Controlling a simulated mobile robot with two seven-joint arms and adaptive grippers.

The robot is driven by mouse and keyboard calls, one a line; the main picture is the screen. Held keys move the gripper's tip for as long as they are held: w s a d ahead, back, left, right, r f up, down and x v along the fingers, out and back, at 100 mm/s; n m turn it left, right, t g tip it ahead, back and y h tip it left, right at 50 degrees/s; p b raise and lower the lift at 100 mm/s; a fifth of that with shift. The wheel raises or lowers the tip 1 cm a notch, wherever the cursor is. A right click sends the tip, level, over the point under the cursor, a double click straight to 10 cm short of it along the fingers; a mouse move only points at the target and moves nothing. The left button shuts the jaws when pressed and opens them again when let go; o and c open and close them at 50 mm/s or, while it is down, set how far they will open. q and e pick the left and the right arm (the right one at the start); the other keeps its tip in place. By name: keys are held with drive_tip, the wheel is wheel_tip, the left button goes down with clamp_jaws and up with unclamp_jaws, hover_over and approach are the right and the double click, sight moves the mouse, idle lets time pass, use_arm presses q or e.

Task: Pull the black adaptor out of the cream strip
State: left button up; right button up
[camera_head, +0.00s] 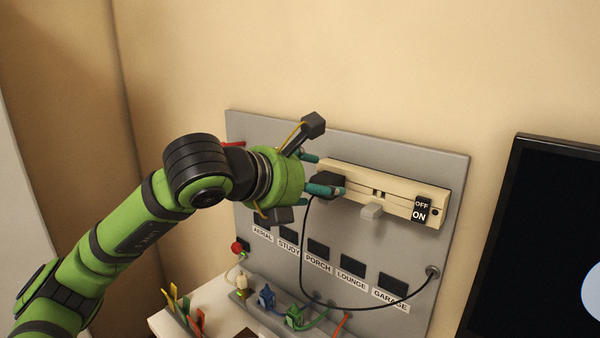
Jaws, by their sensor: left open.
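The cream strip (391,197) is mounted on the upper part of a grey board, tilted down to the right. The black adaptor (325,181) sits at its left end, with a black cable hanging from it. My left gripper (324,174) is at the adaptor, its teal fingertips apart. One fingertip is near the strip's top left corner. The other crosses in front of the adaptor and hides part of it. I cannot tell whether either touches. My right gripper is not in view.
Labelled black sockets line the grey board (405,164) below. Coloured plugs and cables stand at its foot. A dark screen (535,235) is at right.

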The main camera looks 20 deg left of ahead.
use_arm(q)
drive_tip(key=shift+w+d+f, duration=0.25)
drive_tip(key=shift+w, duration=0.25)
drive_tip(key=c, duration=1.3)
drive_tip(key=shift+s+a, duration=0.1)
drive_tip(key=shift+s, duration=0.05)
drive_tip(key=shift+s+a+b, duration=0.3)
drive_tip(key=shift+s+b, duration=0.3)
drive_tip(key=shift+s, duration=0.3)
drive_tip(key=shift+s+a+b, duration=0.35)
drive_tip(key=shift+s+b, duration=0.2)
drive_tip(key=shift+s, duration=0.4)
drive_tip(key=shift+s+a+b, duration=0.3)
drive_tip(key=shift+s+b, duration=0.3)
drive_tip(key=shift+s, duration=0.3)
